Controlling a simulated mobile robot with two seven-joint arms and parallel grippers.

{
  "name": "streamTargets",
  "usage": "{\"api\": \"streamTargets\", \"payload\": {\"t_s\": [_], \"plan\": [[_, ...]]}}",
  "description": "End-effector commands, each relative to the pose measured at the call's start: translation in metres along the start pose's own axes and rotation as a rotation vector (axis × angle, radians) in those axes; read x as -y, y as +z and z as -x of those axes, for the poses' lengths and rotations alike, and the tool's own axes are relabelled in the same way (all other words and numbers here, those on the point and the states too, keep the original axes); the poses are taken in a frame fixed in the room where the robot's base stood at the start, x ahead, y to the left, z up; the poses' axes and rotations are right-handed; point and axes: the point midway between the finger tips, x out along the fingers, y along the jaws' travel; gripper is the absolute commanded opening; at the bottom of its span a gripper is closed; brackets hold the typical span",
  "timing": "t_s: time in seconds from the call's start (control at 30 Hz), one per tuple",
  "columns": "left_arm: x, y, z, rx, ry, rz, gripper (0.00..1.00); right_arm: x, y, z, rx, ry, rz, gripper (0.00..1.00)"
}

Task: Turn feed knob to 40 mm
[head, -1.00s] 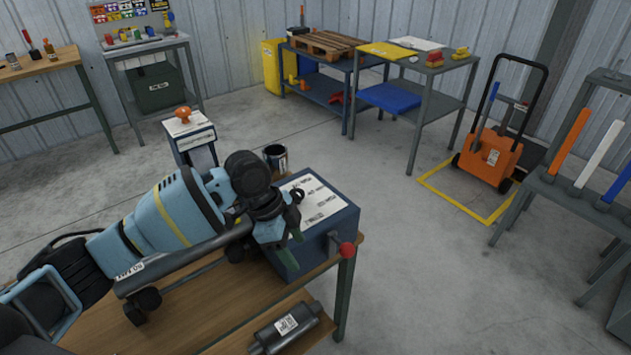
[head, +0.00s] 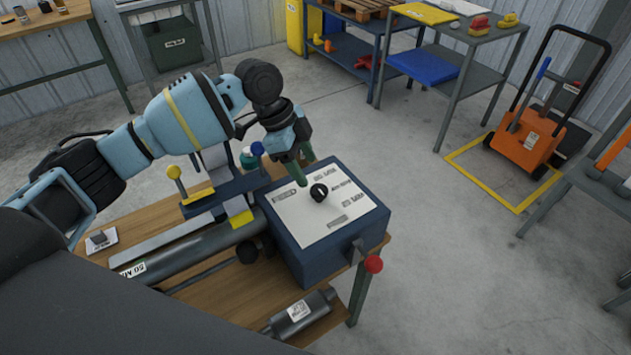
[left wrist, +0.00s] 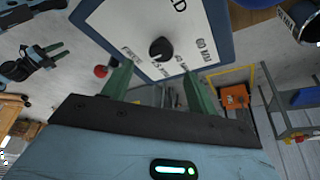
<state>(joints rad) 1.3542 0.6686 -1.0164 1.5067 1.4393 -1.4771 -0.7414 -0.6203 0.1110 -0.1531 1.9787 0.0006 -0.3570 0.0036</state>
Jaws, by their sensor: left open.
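The feed knob (head: 319,191) is small, round and black, with a pale mark. It sits on the white labelled panel (head: 318,222) on top of a dark blue box (head: 312,262). My left gripper (head: 297,170) is above the panel's far edge, its green fingers pointing down, just left of the knob and apart from it. In the left wrist view the knob (left wrist: 161,49) lies beyond the gap between the open, empty fingers (left wrist: 158,88). My right gripper (left wrist: 52,53) appears small at the left there.
A red ball-ended lever (head: 373,264) sticks out from the box's front. A long grey tube (head: 205,255) lies left of the box, near yellow and blue ball-topped handles (head: 174,172). A muffler (head: 300,312) is on the lower shelf. Open floor lies to the right.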

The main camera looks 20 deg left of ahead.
Motion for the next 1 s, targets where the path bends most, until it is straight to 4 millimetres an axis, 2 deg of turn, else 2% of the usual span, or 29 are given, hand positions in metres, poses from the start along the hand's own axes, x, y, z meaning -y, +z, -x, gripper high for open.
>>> {"api": "streamTargets", "payload": {"t_s": [0.2, 0.4, 0.57, 0.83, 1.0], "plan": [[-0.001, 0.0, -0.035, 0.001, 0.003, 0.001, 0.59, -0.002, -0.001, -0.001, -0.002, 0.001, 0.006, 0.36], [-0.001, 0.0, -0.059, 0.0, 0.002, 0.001, 0.59, -0.003, -0.003, -0.002, -0.006, 0.001, 0.011, 0.36], [-0.001, 0.0, -0.067, 0.0, 0.001, 0.0, 0.59, -0.003, -0.003, -0.002, -0.007, 0.001, 0.011, 0.36], [0.0, 0.0, -0.068, 0.0, 0.0, 0.001, 0.59, -0.003, -0.004, -0.002, -0.009, 0.001, 0.01, 0.36], [0.0, 0.0, -0.068, 0.0, 0.0, 0.001, 0.36, -0.002, -0.005, -0.002, -0.01, 0.001, 0.006, 0.36]]}}
